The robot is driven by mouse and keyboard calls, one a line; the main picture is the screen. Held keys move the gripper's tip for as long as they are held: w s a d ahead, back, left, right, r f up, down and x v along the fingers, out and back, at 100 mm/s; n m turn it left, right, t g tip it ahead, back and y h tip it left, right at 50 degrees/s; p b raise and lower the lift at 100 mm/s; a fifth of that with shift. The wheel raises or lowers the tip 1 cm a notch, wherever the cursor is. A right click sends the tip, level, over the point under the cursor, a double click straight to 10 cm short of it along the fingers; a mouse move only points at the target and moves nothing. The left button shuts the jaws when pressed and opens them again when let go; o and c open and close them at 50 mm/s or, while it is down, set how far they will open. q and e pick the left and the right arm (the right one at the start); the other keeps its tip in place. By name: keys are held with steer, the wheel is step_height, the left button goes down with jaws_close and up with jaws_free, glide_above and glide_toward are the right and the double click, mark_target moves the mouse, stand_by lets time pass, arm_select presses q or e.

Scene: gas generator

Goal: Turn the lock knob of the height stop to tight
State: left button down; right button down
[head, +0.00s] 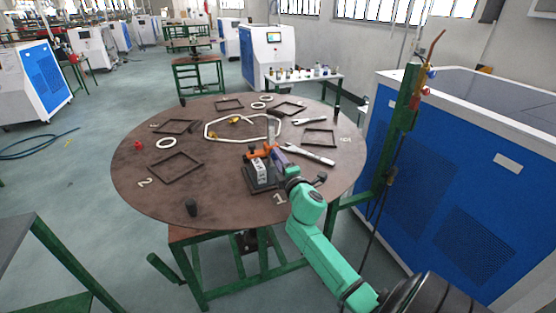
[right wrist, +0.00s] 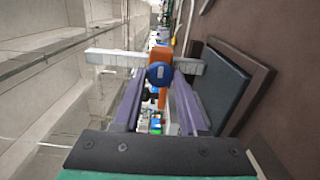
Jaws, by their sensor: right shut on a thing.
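The height stop shows as an orange block (head: 262,153) on a small stand beside mark 1 of the round table. In the right wrist view the orange block (right wrist: 160,57) sits on a pale grey bar (right wrist: 108,58). Its round blue lock knob (right wrist: 160,73) faces the camera. My right gripper (head: 279,157) reaches the stop from the right. In the wrist view its two purple fingers (right wrist: 160,80) are closed around the knob, one on each side. The knob is hidden by the fingers in the head view. I cannot tell how tight it is. My left gripper is out of view.
The stand has a dark base and a pale block (head: 260,171). The round table (head: 225,205) also bears several square frames, white rings and a dark cylinder (head: 191,207). A green post (head: 405,115) stands right.

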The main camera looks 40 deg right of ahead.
steer(key=shift+m, duration=0.3)
steer(key=shift+f, duration=0.1)
steer(key=shift+c, duration=2.3)
jaws_free()
steer(key=shift+s, duration=0.1)
steer(key=b+v, duration=0.2)
steer(key=v, duration=1.2)
steer(key=shift+b, duration=0.3)
steer(key=shift+s+a, duration=0.15)
steer(key=shift+s, duration=0.1)
